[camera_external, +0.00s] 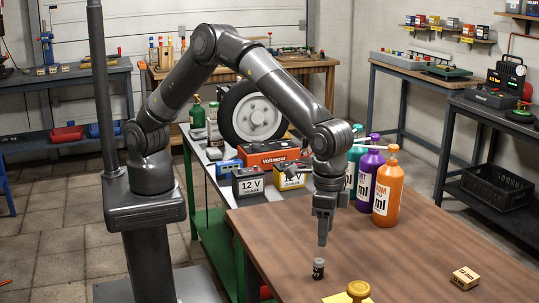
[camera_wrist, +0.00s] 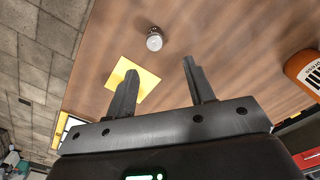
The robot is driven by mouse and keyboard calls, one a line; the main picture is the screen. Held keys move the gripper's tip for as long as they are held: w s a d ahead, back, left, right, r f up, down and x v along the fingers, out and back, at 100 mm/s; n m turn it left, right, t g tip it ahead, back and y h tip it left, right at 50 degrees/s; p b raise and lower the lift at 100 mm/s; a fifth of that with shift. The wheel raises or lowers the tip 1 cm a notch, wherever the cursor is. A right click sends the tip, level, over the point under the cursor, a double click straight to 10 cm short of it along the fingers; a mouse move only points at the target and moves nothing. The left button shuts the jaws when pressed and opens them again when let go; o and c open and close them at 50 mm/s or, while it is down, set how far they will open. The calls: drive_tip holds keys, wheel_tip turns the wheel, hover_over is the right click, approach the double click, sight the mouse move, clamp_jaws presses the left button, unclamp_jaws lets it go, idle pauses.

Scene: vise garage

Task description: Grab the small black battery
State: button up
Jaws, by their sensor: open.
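The small black battery (camera_external: 318,268) stands upright on the brown wooden tabletop (camera_external: 420,245). It has a pale label and a light top. In the wrist view the battery (camera_wrist: 154,40) shows its round silvery top, ahead of the fingertips and between their lines. My gripper (camera_external: 322,240) points down above the table, a little above and behind the battery in the external view. In the wrist view my gripper (camera_wrist: 158,68) has its two fingers wide apart with nothing between them.
A small wooden block (camera_external: 465,278) lies at the right. Orange (camera_external: 388,188) and purple (camera_external: 370,175) bottles stand at the table's back edge. The middle of the tabletop is clear.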

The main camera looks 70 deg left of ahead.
sight(319, 260)
wheel_tip(319, 260, down, 4)
drive_tip(key=shift+f, duration=0.1)
drive_tip(key=f, duration=0.2)
drive_tip(key=s+f, duration=0.1)
drive_tip(key=f, duration=0.2)
drive_tip(key=shift+f, duration=0.1)
clamp_jaws()
idle(0.4)
